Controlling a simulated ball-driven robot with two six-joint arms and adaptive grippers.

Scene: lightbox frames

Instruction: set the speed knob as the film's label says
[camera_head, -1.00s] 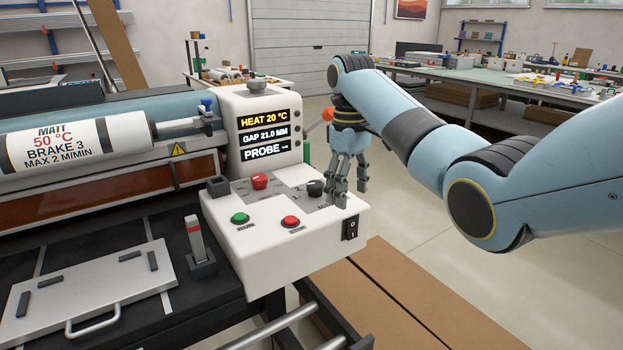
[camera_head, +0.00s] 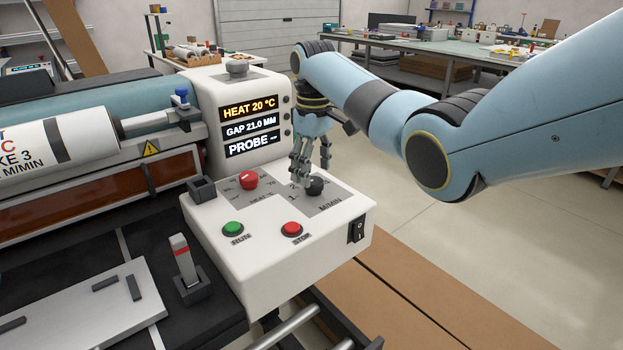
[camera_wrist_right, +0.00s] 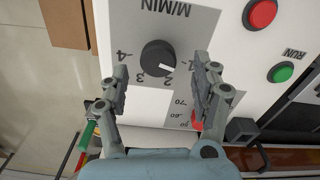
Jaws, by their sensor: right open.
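The speed knob (camera_head: 314,186) is black and stands on the grey M/MIN scale of the white control box. In the right wrist view the knob (camera_wrist_right: 156,56) shows a white mark that points between 1 and 2, nearer to 2 as far as I can tell. My right gripper (camera_head: 311,170) is open just above the knob, its fingers (camera_wrist_right: 160,68) on either side of it in the wrist view. I cannot tell whether they touch it. The film roll's label (camera_head: 28,150) is cut off at the left edge; "KE 3" and "M/MIN" show. My left gripper is not in view.
The red heat knob (camera_head: 248,179), green RUN button (camera_head: 233,229) and red STOP button (camera_head: 292,229) sit near the speed knob. A black switch (camera_head: 357,229) is on the box's side. The display (camera_head: 250,125) reads HEAT 20 °C, GAP 21.0 MM, PROBE.

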